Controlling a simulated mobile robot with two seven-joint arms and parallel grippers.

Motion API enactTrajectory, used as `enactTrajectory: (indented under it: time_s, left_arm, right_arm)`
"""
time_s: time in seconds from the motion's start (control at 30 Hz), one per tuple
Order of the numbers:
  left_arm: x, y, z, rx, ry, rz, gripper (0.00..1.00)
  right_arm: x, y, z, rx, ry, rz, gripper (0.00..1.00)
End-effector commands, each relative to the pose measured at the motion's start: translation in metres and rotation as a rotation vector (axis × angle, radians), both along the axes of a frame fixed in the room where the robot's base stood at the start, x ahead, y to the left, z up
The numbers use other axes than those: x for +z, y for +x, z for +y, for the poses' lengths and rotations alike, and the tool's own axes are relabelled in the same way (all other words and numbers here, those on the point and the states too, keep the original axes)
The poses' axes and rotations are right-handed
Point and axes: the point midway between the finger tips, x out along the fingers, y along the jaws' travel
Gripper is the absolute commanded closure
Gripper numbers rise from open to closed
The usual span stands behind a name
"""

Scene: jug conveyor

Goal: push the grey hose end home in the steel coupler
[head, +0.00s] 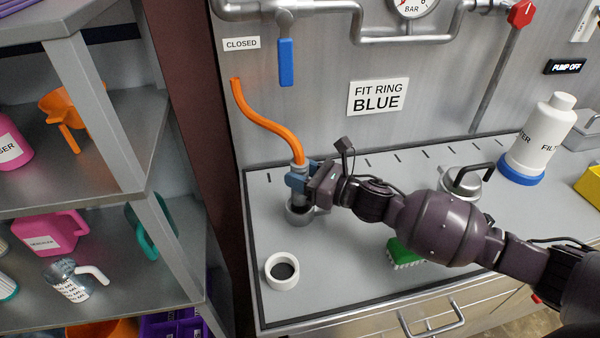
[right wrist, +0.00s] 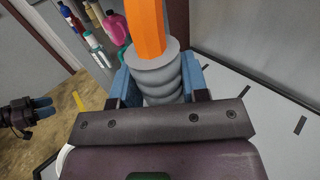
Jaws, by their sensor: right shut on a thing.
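The orange hose (head: 262,121) hangs in a curve in front of the steel wall and ends in a grey ribbed hose end (right wrist: 160,78). My right gripper (head: 297,181) is shut on this grey end, with a blue finger on each side in the right wrist view. The steel coupler (head: 296,217) stands on the counter right below the gripper, and its dark mouth partly shows. The gripper hides the lower hose end, so I cannot tell whether it has entered the coupler. My left gripper (right wrist: 41,108) shows small at the left of the right wrist view, away from the hose; its opening is unclear.
A white socket with a dark mouth (head: 282,271) stands in front of the coupler. A green brush (head: 404,253) and a lidded steel pot (head: 466,184) lie near my right arm. A shelf post (head: 165,215) stands left of the counter. The front-left counter is mostly clear.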

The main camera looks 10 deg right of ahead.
Motion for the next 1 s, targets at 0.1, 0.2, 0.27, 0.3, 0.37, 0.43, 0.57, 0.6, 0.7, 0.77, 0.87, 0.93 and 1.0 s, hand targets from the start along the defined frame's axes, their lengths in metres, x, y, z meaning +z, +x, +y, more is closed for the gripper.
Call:
enactTrajectory:
  time_s: [0.1,0.2,0.27,0.3,0.37,0.43,0.57,0.6,0.7,0.77,0.87,0.93,1.0]
  left_arm:
    - [0.0003,0.0002,0.0002,-0.001,0.001,-0.001,0.57]
    - [0.0002,0.0001,0.0002,-0.001,0.001,-0.001,0.57]
    - [0.0001,0.0001,0.0002,-0.001,0.001,-0.001,0.57]
    - [0.0000,0.0000,0.0002,-0.001,0.001,-0.001,0.57]
    - [-0.0002,-0.0001,0.0002,-0.001,0.001,-0.001,0.57]
    - [-0.0008,-0.0005,0.0003,-0.001,0.001,0.000,0.57]
    - [-0.0021,-0.0017,0.0005,0.000,0.000,0.004,0.57]
    - [-0.0024,-0.0023,0.0007,0.001,0.001,0.005,0.57]
    - [-0.0032,-0.0036,0.0009,0.002,0.001,0.008,0.57]
    - [-0.0036,-0.0043,0.0011,0.002,0.001,0.009,0.57]
    - [-0.0040,-0.0048,0.0011,0.003,0.001,0.010,0.57]
    - [-0.0040,-0.0047,0.0011,0.002,0.001,0.010,0.57]
    - [-0.0039,-0.0047,0.0011,0.002,0.001,0.010,0.57]
  right_arm:
    - [0.0007,0.0001,0.0001,0.000,0.001,-0.001,0.89]
    - [0.0007,0.0001,0.0001,0.000,0.001,-0.001,0.89]
    - [0.0006,0.0001,0.0001,0.000,0.000,-0.001,0.89]
    - [0.0006,0.0000,0.0001,0.000,0.001,-0.001,0.89]
    - [0.0006,0.0000,0.0001,0.000,0.000,-0.001,0.89]
    - [0.0006,0.0000,0.0001,0.000,0.000,-0.001,0.89]
    - [0.0006,0.0000,0.0001,0.000,0.000,-0.001,0.89]
    - [0.0007,0.0000,0.0001,0.000,0.001,-0.001,0.89]
    - [0.0007,0.0000,0.0001,0.000,0.001,-0.001,0.89]
    - [0.0006,0.0000,0.0001,0.000,0.000,-0.001,0.89]
    - [0.0006,0.0000,0.0001,0.000,0.000,-0.001,0.89]
    - [0.0006,0.0000,0.0001,0.000,0.000,-0.001,0.89]
    - [0.0006,0.0000,0.0001,0.000,0.000,-0.001,0.89]
